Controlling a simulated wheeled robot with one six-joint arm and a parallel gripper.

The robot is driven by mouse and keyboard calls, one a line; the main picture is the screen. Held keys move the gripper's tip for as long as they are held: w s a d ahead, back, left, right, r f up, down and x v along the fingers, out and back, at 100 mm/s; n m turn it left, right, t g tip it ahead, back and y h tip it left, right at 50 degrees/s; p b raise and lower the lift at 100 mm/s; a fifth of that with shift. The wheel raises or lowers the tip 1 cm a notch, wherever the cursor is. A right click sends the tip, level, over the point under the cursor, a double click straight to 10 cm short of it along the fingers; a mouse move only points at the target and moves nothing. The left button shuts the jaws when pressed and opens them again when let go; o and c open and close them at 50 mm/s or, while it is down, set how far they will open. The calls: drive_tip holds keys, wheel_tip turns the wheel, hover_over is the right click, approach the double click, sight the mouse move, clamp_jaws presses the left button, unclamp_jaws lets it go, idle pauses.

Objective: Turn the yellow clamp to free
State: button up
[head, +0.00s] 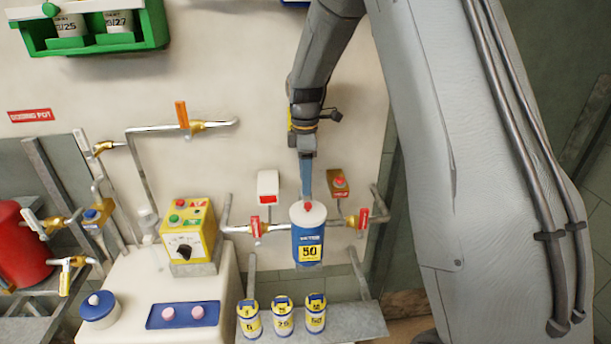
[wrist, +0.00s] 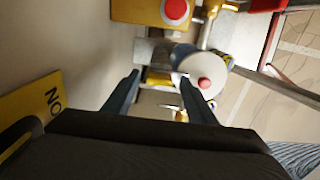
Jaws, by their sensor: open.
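In the wrist view, a small yellow piece (wrist: 157,79) shows between my fingertips, beside the white lid. It may be the yellow clamp, but I cannot tell its turn position. In the head view, I cannot pick the clamp out; my arm and the blue canister may hide it. My gripper (head: 306,190) points down in front of the wall, at the white top of the blue canister (head: 308,240) marked 50. In the wrist view, my gripper (wrist: 160,77) is open, its two fingers apart. I cannot tell whether either finger touches anything.
Red-handled valves (head: 255,227) and (head: 363,217) flank the canister on a pipe. A brown box with a red button (head: 339,182) is close right. A yellow control box (head: 189,230) stands left.

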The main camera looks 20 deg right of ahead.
drive_tip(key=c, duration=1.1)
drive_tip(key=shift+m, duration=0.4)
drive_tip(key=m, duration=0.3)
drive_tip(key=shift+m, duration=0.3)
drive_tip(key=m, duration=0.4)
drive_tip(key=shift+m, duration=0.3)
drive_tip(key=m, duration=0.4)
drive_tip(key=shift+w+m, duration=0.1)
drive_tip(key=shift+m, duration=0.2)
drive_tip(key=shift+m+p, duration=0.3)
drive_tip(key=shift+m, duration=1.9)
